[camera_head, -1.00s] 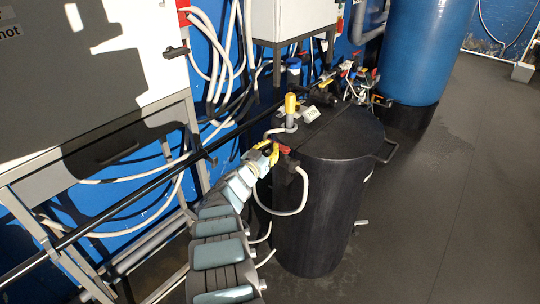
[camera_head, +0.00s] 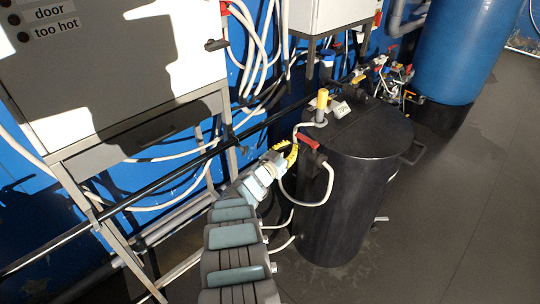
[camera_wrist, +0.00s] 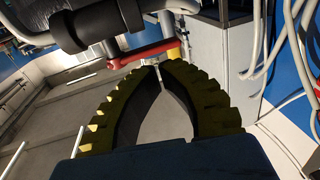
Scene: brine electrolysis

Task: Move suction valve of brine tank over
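The brine tank (camera_head: 345,205) is a black cylinder right of centre in the head view. Its valve has a red lever handle (camera_head: 309,141) at the lid's near left edge, above a white hose. The red handle also shows in the wrist view (camera_wrist: 143,53), just beyond the fingertips. My gripper (camera_head: 293,150) has yellow and black ribbed fingers and is beside the handle, to its lower left. In the wrist view my gripper (camera_wrist: 160,65) has its fingertips curved together, almost meeting, with nothing seen between them. The handle appears clear of the fingers.
A yellow-topped fitting (camera_head: 322,99) and a small label (camera_head: 342,109) are on the tank lid. A blue tank (camera_head: 448,55) stands behind right. Cabinets (camera_head: 115,65), cables and a black pipe (camera_head: 150,190) line the left wall. The floor (camera_head: 455,220) on the right is clear.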

